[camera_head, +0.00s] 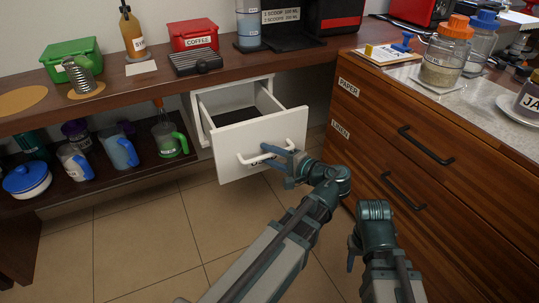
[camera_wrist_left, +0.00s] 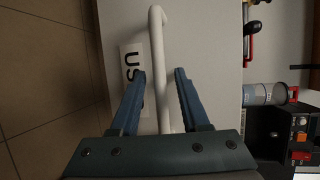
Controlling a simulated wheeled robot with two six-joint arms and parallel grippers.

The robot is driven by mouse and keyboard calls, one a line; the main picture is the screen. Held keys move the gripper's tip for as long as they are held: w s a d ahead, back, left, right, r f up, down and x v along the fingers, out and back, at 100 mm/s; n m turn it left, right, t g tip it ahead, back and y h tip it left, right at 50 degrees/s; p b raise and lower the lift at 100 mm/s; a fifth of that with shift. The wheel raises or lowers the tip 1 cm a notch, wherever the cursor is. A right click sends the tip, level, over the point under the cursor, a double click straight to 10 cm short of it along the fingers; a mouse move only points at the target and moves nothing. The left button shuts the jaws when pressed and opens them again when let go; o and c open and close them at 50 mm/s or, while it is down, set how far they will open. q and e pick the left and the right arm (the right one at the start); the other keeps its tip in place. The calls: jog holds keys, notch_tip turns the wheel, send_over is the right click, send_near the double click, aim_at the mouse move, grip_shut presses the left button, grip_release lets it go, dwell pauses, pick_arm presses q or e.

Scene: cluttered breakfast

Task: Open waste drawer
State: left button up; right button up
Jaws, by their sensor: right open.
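The white drawer (camera_head: 240,143) under the counter is pulled part way out, and its dark inside shows. It has a white bar handle (camera_head: 258,157) and a partly hidden label, which reads "US" in the left wrist view. My left gripper (camera_head: 278,152) is at the right part of the handle. In the left wrist view the handle (camera_wrist_left: 156,45) runs between the two blue fingers of my left gripper (camera_wrist_left: 161,75), with gaps beside it; the fingers are open around it. My right gripper (camera_head: 353,248) is open, low in front of the wooden drawers, apart from the white drawer.
Wooden drawers labelled "PAPER" and "LINEN" (camera_head: 395,135) stand shut at the right. A low shelf (camera_head: 90,185) with jugs and a blue pot (camera_head: 26,179) is at the left. The counter (camera_head: 130,88) above is cluttered. The tiled floor (camera_head: 150,240) in front is clear.

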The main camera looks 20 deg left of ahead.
pick_arm(q)
jog(key=w+a, duration=1)
jog(key=a, duration=0.1)
jog(key=w+a, duration=0.5)
jog(key=a, duration=0.1)
jog(key=p+v, duration=0.1)
jog(key=v, duration=0.6)
jog(key=p+v, duration=0.1)
jog(key=v, duration=0.5)
jog(key=shift+s+d+p, duration=0.3)
jog(key=shift+s, duration=0.05)
jog(key=s+d+r+g+h+p, duration=0.2)
jog(key=s+d+r+h+p, duration=0.4)
jog(key=p, duration=1.5)
jog(key=s+d+r+g+h+p, duration=0.2)
jog(key=s+d+r+h+p, duration=0.3)
jog(key=s+d+r+p, duration=0.8)
jog(key=shift+s+d+r+n+h+p, duration=0.35)
jog(key=shift+d+r+p, duration=0.5)
jog(key=shift+r+p, duration=2.55)
jog(key=shift+f+p, duration=0.5)
jog(key=shift+f, duration=0.05)
